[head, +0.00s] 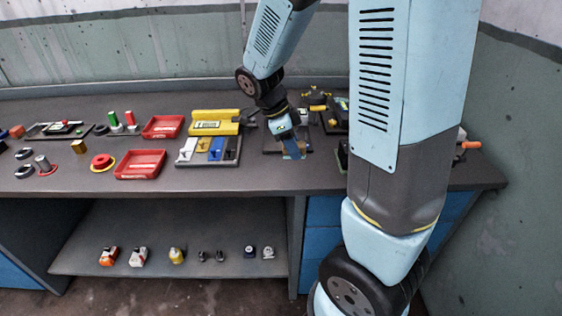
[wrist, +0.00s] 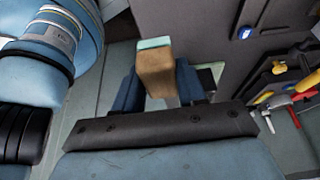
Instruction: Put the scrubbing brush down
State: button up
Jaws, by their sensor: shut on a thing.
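My gripper (head: 291,146) is over the worktop (head: 240,183), right of the middle in the head view. In the wrist view my gripper (wrist: 158,92) has its two blue fingers on either side of the scrubbing brush (wrist: 155,66), shut on it. The brush shows a brown block-like body with a pale teal strip at its end. In the head view only a small brownish part of the brush (head: 301,147) shows beside the fingers. Whether it touches the surface below is unclear.
A grey holder (head: 208,152) with coloured pieces and a yellow device (head: 213,123) stand left of my gripper. Two red trays (head: 141,164) (head: 163,127) lie further left. Dark-and-yellow tools (head: 318,100) stand behind to the right. The worktop's front strip is bare.

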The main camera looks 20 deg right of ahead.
send_over(290, 169)
jog(key=a, duration=0.2)
jog(key=f, duration=0.6)
jog(key=shift+d, duration=0.25)
jog(key=shift+w+f, duration=0.2)
jog(key=shift+f, duration=1.45)
jog(key=shift+f, duration=0.15)
jog(key=o, duration=0.9)
jog(key=shift+o, duration=0.2)
